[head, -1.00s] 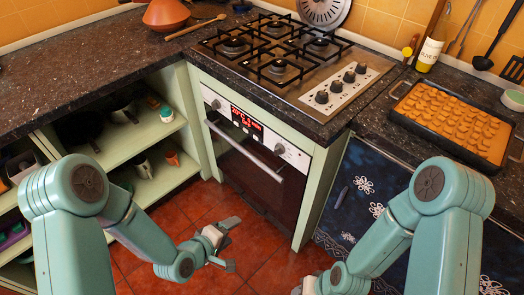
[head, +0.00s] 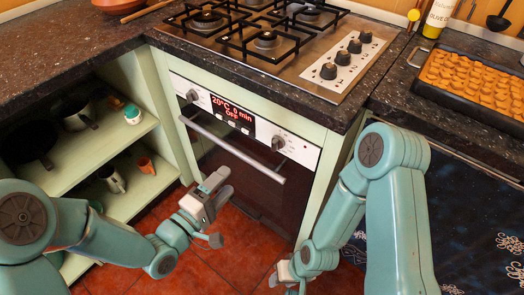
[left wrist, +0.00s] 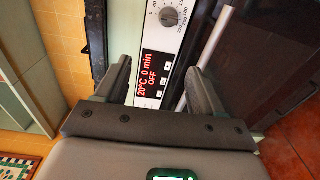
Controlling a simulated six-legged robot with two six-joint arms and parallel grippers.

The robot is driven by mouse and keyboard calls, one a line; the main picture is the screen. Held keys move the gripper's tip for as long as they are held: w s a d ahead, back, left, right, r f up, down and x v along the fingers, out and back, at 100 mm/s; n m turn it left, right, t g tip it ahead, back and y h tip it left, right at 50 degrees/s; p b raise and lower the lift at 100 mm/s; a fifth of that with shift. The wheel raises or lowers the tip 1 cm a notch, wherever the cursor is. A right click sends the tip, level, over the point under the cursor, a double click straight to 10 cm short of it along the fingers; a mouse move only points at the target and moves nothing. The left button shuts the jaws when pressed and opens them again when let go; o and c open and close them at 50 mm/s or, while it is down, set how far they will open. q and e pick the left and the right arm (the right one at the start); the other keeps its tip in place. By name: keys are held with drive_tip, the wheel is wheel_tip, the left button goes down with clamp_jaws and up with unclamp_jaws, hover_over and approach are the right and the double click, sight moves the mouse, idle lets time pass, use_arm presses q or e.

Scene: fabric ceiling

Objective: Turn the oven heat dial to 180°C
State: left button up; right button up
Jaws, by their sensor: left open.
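The oven's control panel shows in the head view with a red display (head: 232,111) reading 20°C, 0 min, OFF. A dark dial (head: 278,143) sits right of the display and another dial (head: 192,96) left of it. In the left wrist view the display (left wrist: 148,75) lies between my fingers, with a numbered dial (left wrist: 170,17) beyond it. My left gripper (head: 218,212) is open and empty, in front of the oven door, below the panel. Its fingers (left wrist: 160,85) touch nothing I can make out. My right gripper (head: 285,277) is low at the bottom edge, partly hidden.
The oven handle (head: 230,149) juts out below the panel. A gas hob (head: 330,20) with several knobs is set in the dark worktop (head: 80,45) above. Open green shelves (head: 125,150) stand left. A baking tray (head: 460,95) of food is at right.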

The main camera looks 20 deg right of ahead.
use_arm(q)
drive_tip(key=d+f+b, duration=0.1)
drive_tip(key=f+b, duration=0.1)
drive_tip(key=m+h+b, duration=0.1)
drive_tip(key=b, duration=0.1)
approach(273, 147)
drive_tip(key=shift+g, duration=0.3)
drive_tip(key=x, duration=0.9)
drive_tip(key=shift+w, duration=0.15)
use_arm(e)
drive_tip(key=f, duration=0.5)
drive_tip(key=shift+w+a, duration=0.2)
use_arm(q)
drive_tip(key=c, duration=1.1)
drive_tip(key=shift+o, duration=0.2)
use_arm(e)
drive_tip(key=shift+f, duration=0.1)
